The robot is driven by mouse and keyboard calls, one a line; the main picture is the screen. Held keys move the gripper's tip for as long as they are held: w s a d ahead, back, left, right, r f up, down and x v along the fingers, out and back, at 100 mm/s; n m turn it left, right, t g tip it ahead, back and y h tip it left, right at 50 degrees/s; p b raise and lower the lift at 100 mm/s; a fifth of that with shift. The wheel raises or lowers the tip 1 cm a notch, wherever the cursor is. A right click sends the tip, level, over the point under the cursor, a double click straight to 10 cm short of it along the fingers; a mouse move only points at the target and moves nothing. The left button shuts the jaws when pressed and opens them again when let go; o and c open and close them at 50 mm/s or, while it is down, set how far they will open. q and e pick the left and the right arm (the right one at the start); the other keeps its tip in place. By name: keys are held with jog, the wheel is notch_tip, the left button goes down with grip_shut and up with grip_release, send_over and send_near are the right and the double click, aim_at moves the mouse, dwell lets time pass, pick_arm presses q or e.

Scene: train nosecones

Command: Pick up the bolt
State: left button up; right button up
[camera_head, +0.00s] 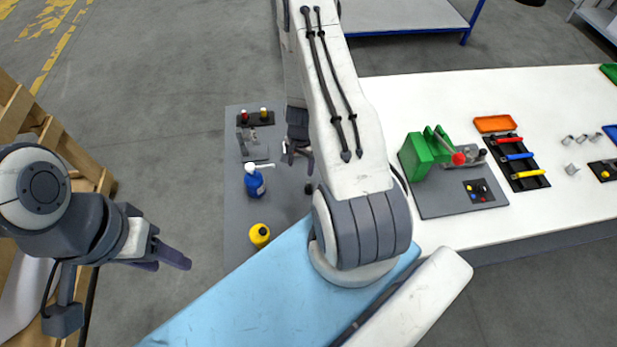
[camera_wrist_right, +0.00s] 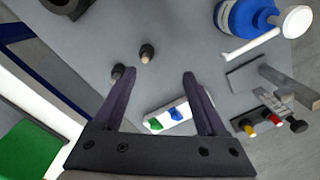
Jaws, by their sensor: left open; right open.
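Two small dark peg-like pieces lie on the grey surface in the right wrist view: one with a copper-coloured end (camera_wrist_right: 146,54), and another dark one (camera_wrist_right: 117,71) by the left fingertip. Either may be the bolt; I cannot tell which. My right gripper (camera_wrist_right: 160,77) is open above the surface, with the copper-ended piece beyond its fingertips and nothing held between them. In the head view my right gripper (camera_head: 297,155) is partly hidden behind my arm. My left gripper (camera_head: 172,260) is open and empty over the floor at the left.
A blue bottle with a white pump (camera_head: 254,182), a yellow container (camera_head: 259,235) and a small fixture (camera_head: 252,146) stand on the grey table (camera_head: 235,212). A white strip with green and blue pieces (camera_wrist_right: 182,110) lies below my right fingers. A white bench (camera_head: 440,95) with a green vise (camera_head: 425,150) is at right.

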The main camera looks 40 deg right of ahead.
aim_at(309, 182)
jog(key=shift+s+d+f+m, duration=0.6)
jog(key=shift+s+d+f, duration=0.3)
jog(key=shift+f, duration=0.15)
jog(key=shift+d+f, duration=0.1)
jog(key=shift+f, duration=0.3)
notch_tip(309, 182, down, 5)
jog(key=b, duration=0.5)
jog(key=shift+r, duration=0.1)
notch_tip(309, 182, down, 5)
jog(key=b, duration=0.6)
jog(key=shift+s, duration=0.1)
grip_shut()
